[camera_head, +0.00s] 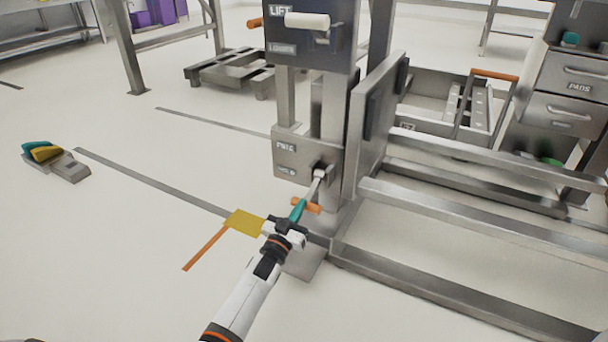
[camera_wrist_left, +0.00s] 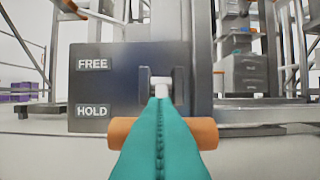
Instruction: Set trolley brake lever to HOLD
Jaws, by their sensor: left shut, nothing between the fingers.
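The brake box (camera_head: 292,150) sits low on the trolley's column. In the left wrist view its dark plate (camera_wrist_left: 95,60) carries the labels FREE above and HOLD (camera_wrist_left: 92,111) below. The brake lever (camera_head: 316,186) runs from a bracket on the box down to an orange crossbar handle (camera_head: 313,209). In the left wrist view the handle (camera_wrist_left: 203,133) appears slightly below the HOLD label. My left gripper (camera_head: 299,208), with teal fingers, is shut and empty. Its fingertips (camera_wrist_left: 160,103) cover the handle's middle; I cannot tell whether they touch it. My right gripper is not in view.
Above the brake box is a LIFT/LOWER panel (camera_head: 310,50) with a pale handle. Trolley rails (camera_head: 470,235) extend right. The floor at left is largely open.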

